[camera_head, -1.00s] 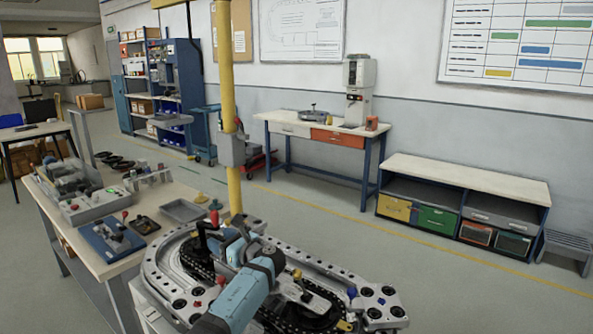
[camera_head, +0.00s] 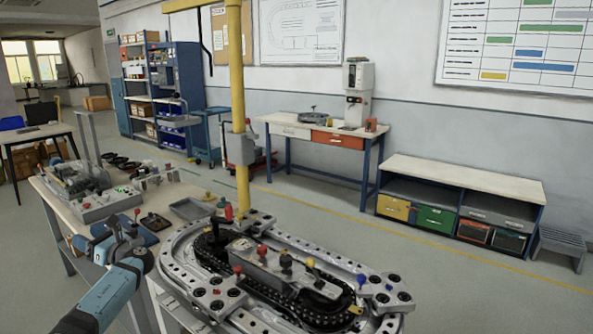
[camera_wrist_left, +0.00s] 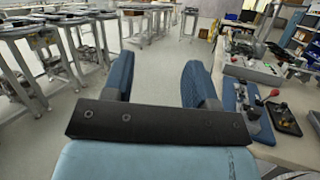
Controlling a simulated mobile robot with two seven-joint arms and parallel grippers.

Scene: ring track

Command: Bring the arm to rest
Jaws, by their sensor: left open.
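My left arm comes in from the lower left in the head view. My left gripper (camera_head: 118,235) is in front of the left bench, to the left of the ring track (camera_head: 190,287). In the left wrist view my left gripper (camera_wrist_left: 160,85) shows two blue fingers spread wide with only floor between them. It is open and empty. The ring track is an oval metal track with a dark chain and several coloured knobs on it. My right gripper is in neither view.
The left bench (camera_head: 62,208) carries a grey fixture (camera_head: 105,205), an empty tray (camera_head: 192,209) and small parts. A blue plate (camera_wrist_left: 240,100) lies near my gripper's right side in the left wrist view. A yellow post (camera_head: 238,90) stands behind the track. Open floor (camera_wrist_left: 150,75) lies ahead of the fingers.

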